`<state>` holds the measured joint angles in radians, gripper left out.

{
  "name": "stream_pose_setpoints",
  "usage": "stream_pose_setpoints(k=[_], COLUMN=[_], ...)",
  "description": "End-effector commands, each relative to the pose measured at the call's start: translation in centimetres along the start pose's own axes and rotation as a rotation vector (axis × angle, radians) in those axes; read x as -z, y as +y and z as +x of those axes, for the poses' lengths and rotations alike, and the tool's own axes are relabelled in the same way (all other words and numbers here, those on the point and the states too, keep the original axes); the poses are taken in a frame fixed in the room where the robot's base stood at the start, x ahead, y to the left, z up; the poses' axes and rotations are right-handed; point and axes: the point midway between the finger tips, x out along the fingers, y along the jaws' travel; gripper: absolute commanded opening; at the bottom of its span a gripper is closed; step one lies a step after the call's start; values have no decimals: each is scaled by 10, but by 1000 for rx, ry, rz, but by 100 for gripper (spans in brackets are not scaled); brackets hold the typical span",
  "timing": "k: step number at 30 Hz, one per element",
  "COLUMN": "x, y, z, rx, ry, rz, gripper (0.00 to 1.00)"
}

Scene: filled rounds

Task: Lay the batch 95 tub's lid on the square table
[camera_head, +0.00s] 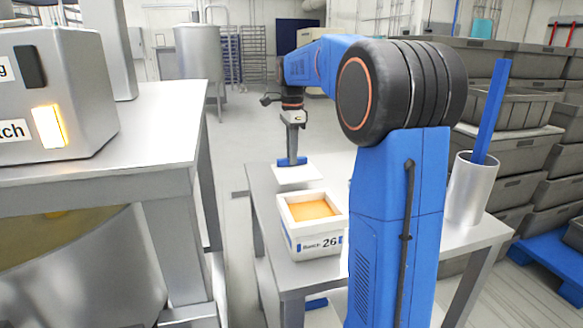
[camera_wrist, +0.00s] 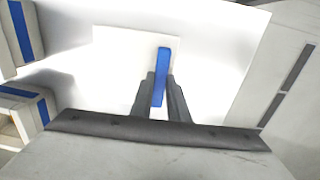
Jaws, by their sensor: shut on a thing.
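My gripper (camera_head: 292,158) is shut on the blue handle (camera_wrist: 162,75) of a white square lid (camera_head: 297,174), at the far end of a grey metal table (camera_head: 262,188). The lid, also in the wrist view (camera_wrist: 125,50), looks level, on or just above the tabletop; I cannot tell whether it touches. An open white tub (camera_head: 318,246) marked 26, with orange contents, stands nearer on that table. The wrist view shows two blue-striped white tubs at left, one higher (camera_wrist: 12,35) and one lower (camera_wrist: 30,108). No label reading 95 is visible. My arm hides part of the table.
A silver cylinder (camera_head: 466,195) holding a blue bar (camera_head: 490,110) stands at the table's right. A metal bench (camera_head: 150,120) with a grey machine (camera_head: 55,90) is at left. Grey crates (camera_head: 520,115) are stacked at right. A blue piece (camera_head: 316,303) shows low, below the tabletop.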

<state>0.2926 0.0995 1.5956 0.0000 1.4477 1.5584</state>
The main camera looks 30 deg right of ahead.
Motion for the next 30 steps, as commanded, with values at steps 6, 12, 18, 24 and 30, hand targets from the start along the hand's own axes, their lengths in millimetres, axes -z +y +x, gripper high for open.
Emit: stream_pose_setpoints(k=[6, 12, 18, 24, 30], x=[0, 0, 0, 0, 0], y=[0, 0, 0, 0, 0], z=[20, 41, 41, 44, 44], rx=[-2, 0, 0, 0, 0], ry=[0, 0, 0, 0, 0], rz=[0, 0, 0, 0, 0], gripper=[0, 0, 0, 24, 34])
